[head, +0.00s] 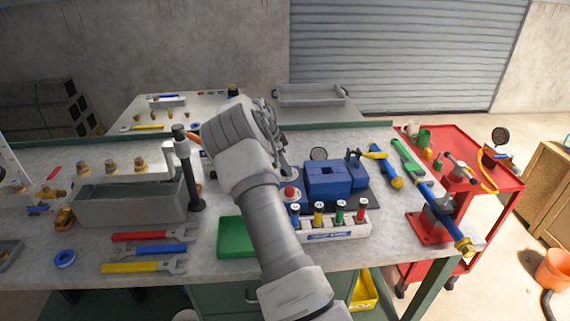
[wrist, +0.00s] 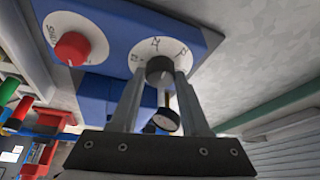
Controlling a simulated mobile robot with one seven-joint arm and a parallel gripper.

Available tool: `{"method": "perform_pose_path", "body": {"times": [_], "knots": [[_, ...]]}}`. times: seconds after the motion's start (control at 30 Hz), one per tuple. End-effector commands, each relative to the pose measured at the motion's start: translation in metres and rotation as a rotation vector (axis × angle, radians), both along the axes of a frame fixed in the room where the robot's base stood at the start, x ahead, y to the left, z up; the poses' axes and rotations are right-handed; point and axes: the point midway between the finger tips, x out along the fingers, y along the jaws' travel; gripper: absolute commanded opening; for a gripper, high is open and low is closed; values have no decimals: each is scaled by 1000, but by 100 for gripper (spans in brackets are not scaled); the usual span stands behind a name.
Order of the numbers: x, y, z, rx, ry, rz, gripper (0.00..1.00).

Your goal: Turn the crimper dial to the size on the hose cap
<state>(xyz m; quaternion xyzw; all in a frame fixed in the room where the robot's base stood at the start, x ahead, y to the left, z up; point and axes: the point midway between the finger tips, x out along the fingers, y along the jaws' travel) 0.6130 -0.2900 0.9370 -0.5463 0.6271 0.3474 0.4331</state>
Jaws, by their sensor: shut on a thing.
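The crimper (head: 335,181) is a blue block on a dark blue plate, to the right of my arm in the head view. In the wrist view, its dark dial knob (wrist: 159,70) sits on a white marked disc (wrist: 147,52) on the blue plate. My gripper (wrist: 160,82) is shut on this knob, one finger on each side. The disc's marks are partly covered and too small to read surely. A red knob (wrist: 72,48) on a second white disc is apart from my fingers. My arm hides the dial in the head view. I cannot make out a size on any hose cap.
A rack of several coloured pieces (head: 329,236) stands before the crimper, a green tray (head: 236,238) left of it. Wrenches (head: 150,250) lie at front left. A blue and green hose-like piece (head: 408,158) lies right, near the red cart (head: 480,170).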

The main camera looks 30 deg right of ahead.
Motion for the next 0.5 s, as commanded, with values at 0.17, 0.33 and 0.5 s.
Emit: {"method": "perform_pose_path", "body": {"times": [0.17,0.33,0.5], "knots": [[2,0,1,0,0,-167,0],[3,0,1,1,0,-314,0],[3,0,0,2,-1,-440,0]]}}
